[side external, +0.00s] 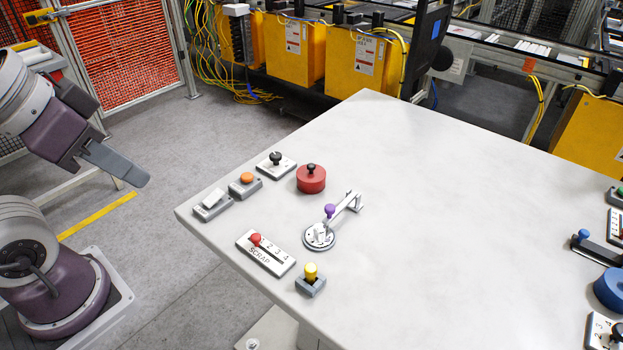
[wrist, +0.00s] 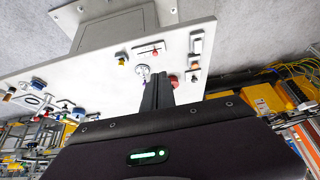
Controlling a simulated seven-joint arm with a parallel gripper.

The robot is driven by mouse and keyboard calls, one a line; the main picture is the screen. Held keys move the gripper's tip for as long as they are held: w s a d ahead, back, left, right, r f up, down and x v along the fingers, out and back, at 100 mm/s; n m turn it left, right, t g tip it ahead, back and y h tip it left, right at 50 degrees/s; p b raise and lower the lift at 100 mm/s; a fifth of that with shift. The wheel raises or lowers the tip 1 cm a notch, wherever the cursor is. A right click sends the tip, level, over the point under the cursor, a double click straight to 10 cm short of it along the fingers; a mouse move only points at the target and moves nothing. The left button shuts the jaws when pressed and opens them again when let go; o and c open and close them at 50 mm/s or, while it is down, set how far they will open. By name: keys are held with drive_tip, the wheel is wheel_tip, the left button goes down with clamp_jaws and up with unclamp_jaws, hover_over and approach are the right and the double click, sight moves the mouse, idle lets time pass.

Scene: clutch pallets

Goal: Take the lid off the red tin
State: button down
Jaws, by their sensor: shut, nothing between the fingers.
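The red tin (side external: 311,183) stands upright on the left part of the white table, with its red lid on. A black knob (side external: 311,168) sticks up from the middle of the lid. My gripper (side external: 143,180) is shut and empty. It hangs off the table's left edge, to the left of the tin and well apart from it. In the wrist view my shut fingers (wrist: 158,80) point toward the table, and a red part of the tin (wrist: 173,79) shows just beside them. The rest of the tin is hidden there.
Near the tin stand a black-knobbed box (side external: 276,163), an orange button (side external: 246,178), a rocker switch (side external: 212,203), a purple-knobbed lever clamp (side external: 321,235), a SCRAP slider (side external: 265,252) and a yellow-handled switch (side external: 311,279). The table's middle is clear. More devices and a blue tin (side external: 609,287) stand at right.

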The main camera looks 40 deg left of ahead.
drive_tip(key=c, duration=2.1)
unclamp_jaws()
drive_tip(key=o, duration=1.9)
drive_tip(key=shift+c, duration=0.2)
drive_tip(key=w+r+n+g+h, duration=0.1)
drive_tip(key=w+r+n, duration=0.15)
drive_tip(key=w, duration=0.35)
drive_tip(key=w+r+n+g, duration=0.1)
drive_tip(key=w+n, duration=0.2)
drive_tip(key=w, duration=0.4)
drive_tip(key=n+g, duration=0.3)
drive_tip(key=n, duration=0.4)
hover_over(311, 165)
drive_tip(key=s, duration=0.2)
wheel_tip(311, 165, down, 16)
drive_tip(key=shift+n+g+y, duration=0.3)
drive_tip(key=shift+n+y, duration=0.2)
drive_tip(key=shift+n, duration=0.05)
drive_tip(key=f, duration=0.3)
drive_tip(key=w+f, duration=0.1)
drive_tip(key=f, duration=0.3)
drive_tip(key=w+f, duration=0.1)
drive_tip(key=f, duration=0.2)
drive_tip(key=shift+f, duration=0.3)
